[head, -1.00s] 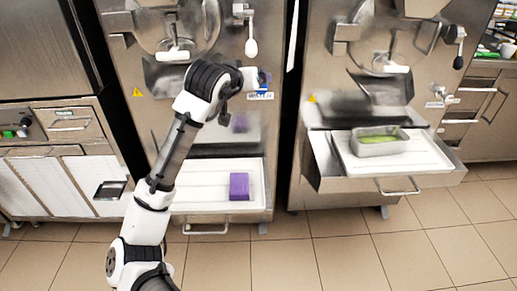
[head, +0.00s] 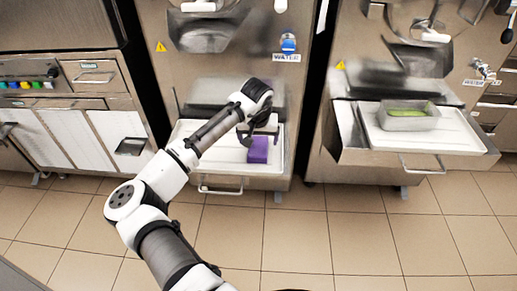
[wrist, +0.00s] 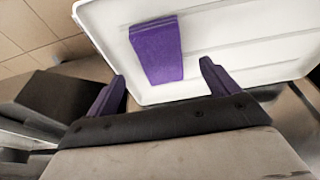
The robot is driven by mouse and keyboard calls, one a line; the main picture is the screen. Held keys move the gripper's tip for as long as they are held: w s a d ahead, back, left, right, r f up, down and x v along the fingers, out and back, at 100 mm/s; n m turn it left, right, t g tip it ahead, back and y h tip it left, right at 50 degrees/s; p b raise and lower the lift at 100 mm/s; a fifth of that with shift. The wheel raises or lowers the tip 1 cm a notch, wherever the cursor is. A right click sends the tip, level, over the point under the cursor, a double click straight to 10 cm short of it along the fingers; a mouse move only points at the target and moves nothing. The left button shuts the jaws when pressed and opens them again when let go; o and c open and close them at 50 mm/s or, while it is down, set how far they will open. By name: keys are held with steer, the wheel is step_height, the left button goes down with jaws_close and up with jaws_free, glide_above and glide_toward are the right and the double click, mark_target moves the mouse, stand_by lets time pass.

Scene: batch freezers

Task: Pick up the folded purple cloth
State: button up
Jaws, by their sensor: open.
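The folded purple cloth (head: 258,150) lies on the white tray (head: 275,166) in the pulled-out shelf of the left freezer. In the wrist view the cloth (wrist: 157,50) is a flat purple block on the bare white tray (wrist: 235,45), beyond my fingertips. My gripper (head: 262,132) is above the tray, beside and partly in front of the cloth in the head view. In the wrist view my gripper (wrist: 165,85) is open and empty, its two purple-toned fingers apart. The cloth appears between the lines of the fingers, not touched by them.
A second freezer on the right holds a white tray (head: 452,143) with a metal pan (head: 408,118) of green contents. The left freezer's drawer handle (head: 220,190) sticks out at the front. Cabinets (head: 90,100) stand at left. The tiled floor in front is clear.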

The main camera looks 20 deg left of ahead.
mark_target(258, 146)
steer(key=shift+w+x, duration=0.1)
steer(key=shift+x, duration=1.25)
steer(key=shift+w+x, duration=0.15)
steer(key=shift+x, duration=1.2)
steer(key=shift+a+r, duration=0.1)
steer(key=c, duration=1.2)
steer(key=shift+o, duration=0.2)
